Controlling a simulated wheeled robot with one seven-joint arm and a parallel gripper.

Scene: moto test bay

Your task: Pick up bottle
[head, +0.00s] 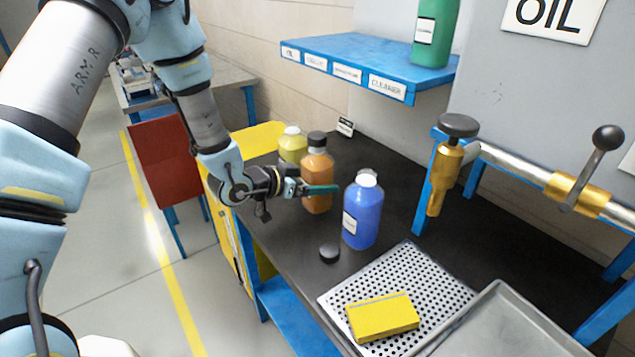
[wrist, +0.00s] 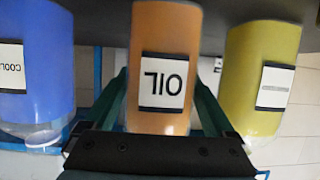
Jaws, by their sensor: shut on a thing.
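An orange bottle (head: 317,165) with a dark cap is upright at the left part of the dark bench (head: 285,240), between a yellow bottle (head: 292,145) and a blue bottle (head: 363,215). My gripper (head: 310,189) reaches it from the left, and one green finger crosses its front. In the wrist view, which is upside down, the green fingers lie on both sides of the orange bottle (wrist: 165,35), whose label reads OIL. My gripper is shut on it. I cannot tell whether its base touches the bench. The blue bottle (wrist: 35,70) and yellow bottle (wrist: 262,60) flank it.
A black cap (head: 329,253) lies in front of the blue bottle. A perforated tray (head: 440,290) holds a yellow box (head: 383,317). A blue shelf (head: 370,62) with a green bottle (head: 436,30) hangs above. A brass clamp (head: 446,180) stands at the right.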

